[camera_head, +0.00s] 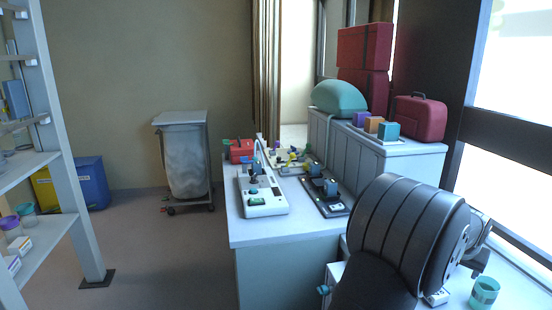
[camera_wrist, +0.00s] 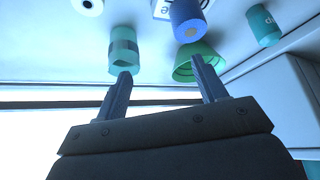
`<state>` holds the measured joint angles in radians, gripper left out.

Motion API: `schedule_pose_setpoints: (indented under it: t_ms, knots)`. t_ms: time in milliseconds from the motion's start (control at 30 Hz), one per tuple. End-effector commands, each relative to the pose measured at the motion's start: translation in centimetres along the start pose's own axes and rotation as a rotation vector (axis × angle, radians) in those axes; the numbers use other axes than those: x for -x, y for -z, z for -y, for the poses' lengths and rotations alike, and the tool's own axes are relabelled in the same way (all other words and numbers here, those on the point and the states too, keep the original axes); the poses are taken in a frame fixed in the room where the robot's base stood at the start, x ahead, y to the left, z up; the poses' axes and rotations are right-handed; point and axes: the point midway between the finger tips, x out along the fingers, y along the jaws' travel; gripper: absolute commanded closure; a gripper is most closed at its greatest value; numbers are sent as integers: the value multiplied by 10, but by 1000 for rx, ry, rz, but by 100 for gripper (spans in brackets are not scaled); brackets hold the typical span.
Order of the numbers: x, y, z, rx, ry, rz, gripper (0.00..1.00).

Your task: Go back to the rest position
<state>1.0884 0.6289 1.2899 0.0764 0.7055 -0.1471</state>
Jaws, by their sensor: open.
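In the wrist view my gripper (camera_wrist: 165,82) is open, its two fingers apart with nothing held between them. A teal cup-like container with a dark band (camera_wrist: 123,55) shows beyond the left fingertip. A green cup-like piece (camera_wrist: 198,62) shows beyond the right fingertip. I cannot tell whether the fingertips touch either one. In the head view my dark arm fills the lower right and hides part of the counter. My gripper's fingers are not clear there. A teal cup (camera_head: 485,293) stands on the counter at the lower right, beside my arm.
A blue cylinder (camera_wrist: 188,20) and a teal cylinder (camera_wrist: 263,26) lie beyond the fingers. A white device (camera_head: 263,199) and a dark device (camera_head: 325,195) sit on the white counter (camera_head: 285,231). Red cases (camera_head: 419,118) stand on the cabinet.

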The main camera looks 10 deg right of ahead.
Motion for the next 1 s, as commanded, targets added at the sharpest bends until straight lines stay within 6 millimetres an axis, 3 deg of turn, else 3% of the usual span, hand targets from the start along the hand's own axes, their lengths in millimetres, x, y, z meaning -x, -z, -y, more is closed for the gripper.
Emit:
schedule_pose_setpoints:
  t_ms: [333,1000]
  knots:
    - [48,-8,-53,-3,-1,-2,35]
    - [-5,46,-157,-253,-140,14,35]
